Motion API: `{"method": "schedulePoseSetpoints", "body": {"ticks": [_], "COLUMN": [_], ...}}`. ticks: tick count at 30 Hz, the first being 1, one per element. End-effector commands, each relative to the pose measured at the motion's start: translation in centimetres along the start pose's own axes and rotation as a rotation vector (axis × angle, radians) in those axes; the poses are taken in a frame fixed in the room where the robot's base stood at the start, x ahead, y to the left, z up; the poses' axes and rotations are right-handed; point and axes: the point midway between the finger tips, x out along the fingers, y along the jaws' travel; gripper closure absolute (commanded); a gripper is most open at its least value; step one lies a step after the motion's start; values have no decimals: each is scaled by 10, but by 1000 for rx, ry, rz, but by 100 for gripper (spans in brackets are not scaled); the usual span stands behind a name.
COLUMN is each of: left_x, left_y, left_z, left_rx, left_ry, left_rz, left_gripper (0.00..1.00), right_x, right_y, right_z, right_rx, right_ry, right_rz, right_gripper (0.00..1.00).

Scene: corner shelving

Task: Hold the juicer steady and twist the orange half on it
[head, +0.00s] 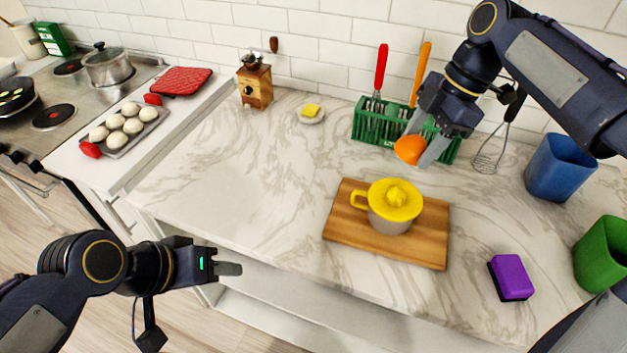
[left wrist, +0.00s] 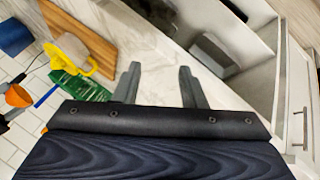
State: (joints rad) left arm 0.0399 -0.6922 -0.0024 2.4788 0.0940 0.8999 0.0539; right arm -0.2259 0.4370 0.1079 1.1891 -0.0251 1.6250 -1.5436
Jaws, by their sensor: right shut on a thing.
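The juicer (head: 392,212) has a grey base and a yellow top with a reamer cone and a handle on its left. It stands upright on a wooden cutting board (head: 345,232); it also shows in the left wrist view (left wrist: 74,52). My right gripper (head: 420,152) is shut on the orange half (head: 409,149), holding it above the counter behind the juicer, apart from it. The orange half also shows in the left wrist view (left wrist: 18,97). My left gripper (head: 232,268) is open and empty, off the counter's front edge, left of the juicer and not touching it.
A green rack (head: 366,122) with utensils stands behind the board, beside a whisk (head: 487,160). A blue cup (head: 556,168), a green cup (head: 603,255) and a purple sponge (head: 512,277) are at right. The counter left of the board is clear.

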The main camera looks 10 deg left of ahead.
Motion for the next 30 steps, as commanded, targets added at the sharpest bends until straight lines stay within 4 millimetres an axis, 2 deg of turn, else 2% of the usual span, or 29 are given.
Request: {"method": "schedulePoseSetpoints", "body": {"ticks": [5,12,18,24,30], "left_x": [18,57,97,123,136], "left_y": [30,72,87,88,93], "left_z": [-18,-65,-107,-131,-136], "left_rx": [-340,-1005,-1502,-1786,-1852], "left_ry": [-140,-386,-561,-654,-677], "left_rz": [132,299,366,392,398], "left_gripper": [64,64,64,64,64], "right_x": [0,0,0,0,0], "right_y": [0,0,0,0,0], "right_z": [0,0,0,0,0], "right_rx": [1,2,2,2,2], "right_ry": [0,-1,-1,-1,-1], "right_rz": [1,1,1,1,1], "right_gripper": [69,69,69,69,69]}}
